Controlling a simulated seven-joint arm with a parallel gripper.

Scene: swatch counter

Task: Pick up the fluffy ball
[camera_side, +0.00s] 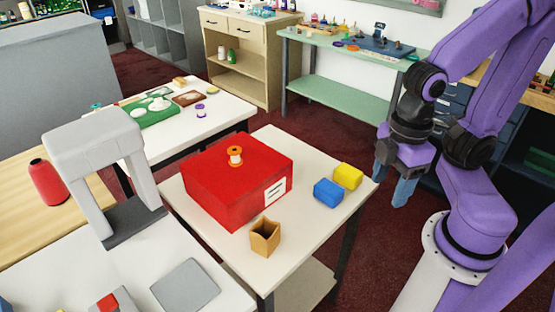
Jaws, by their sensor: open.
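I cannot make out a fluffy ball anywhere in the side view. My gripper (391,183) is open and empty, pointing down beyond the right edge of the near white table (225,254). On that table a red box (222,197) with a white label carries a small orange and white spool (235,156) on its top. A blue block (328,192) and a yellow block (348,176) lie right of the box, on the side nearer my gripper. A small tan open cup (265,237) stands in front of the box. The far side of the box is hidden.
A grey arch-shaped stand (97,143) rises at the left, beside a red rounded object (47,182) on a wooden table. A farther white table holds a green tray (150,112) with white pieces. A green bench (340,100) stands behind.

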